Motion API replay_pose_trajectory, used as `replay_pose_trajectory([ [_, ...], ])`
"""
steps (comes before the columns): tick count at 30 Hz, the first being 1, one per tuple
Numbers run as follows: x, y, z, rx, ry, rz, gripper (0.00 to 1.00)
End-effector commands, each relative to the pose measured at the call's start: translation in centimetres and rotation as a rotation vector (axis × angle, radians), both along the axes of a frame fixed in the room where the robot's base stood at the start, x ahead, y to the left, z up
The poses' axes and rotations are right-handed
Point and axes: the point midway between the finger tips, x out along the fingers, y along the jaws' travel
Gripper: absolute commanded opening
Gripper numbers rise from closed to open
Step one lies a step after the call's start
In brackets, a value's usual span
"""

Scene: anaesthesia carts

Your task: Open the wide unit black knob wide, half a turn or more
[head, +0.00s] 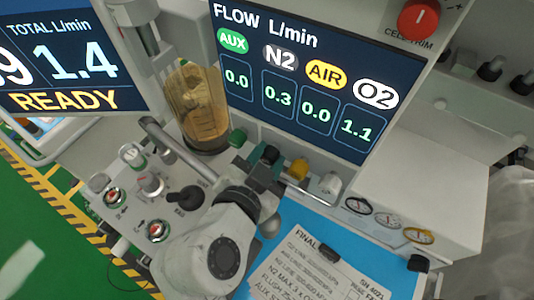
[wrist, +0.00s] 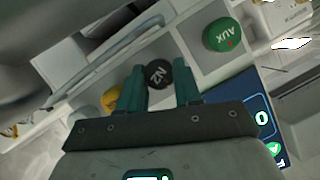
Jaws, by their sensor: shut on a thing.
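The black knob (wrist: 158,74), marked N2, sits on the wide unit's front between a green knob (wrist: 222,34) marked AUX and a yellow knob (wrist: 110,98). My gripper (wrist: 159,88) is shut on the black knob, one teal finger on each side of it. In the head view the black knob (head: 270,154) shows just past my gripper (head: 261,168), which hides part of it. The flow screen (head: 300,75) above reads N2 0.3, O2 1.1, AUX 0.0 and AIR 0.0.
A yellow knob (head: 298,168) and a white knob (head: 330,185) stand close on the right, the green knob (head: 239,138) on the left. A metal rail (head: 175,145) and an amber canister (head: 198,108) are at left. A paper (head: 320,260) lies on the blue surface below.

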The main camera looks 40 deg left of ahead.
Motion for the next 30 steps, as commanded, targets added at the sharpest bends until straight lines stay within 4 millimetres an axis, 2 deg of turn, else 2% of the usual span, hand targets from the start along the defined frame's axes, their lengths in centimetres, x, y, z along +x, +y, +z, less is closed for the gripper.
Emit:
replay_pose_trajectory([
  [30, -0.15, 0.71, -0.03, -0.933, -0.223, 0.000, 0.03],
])
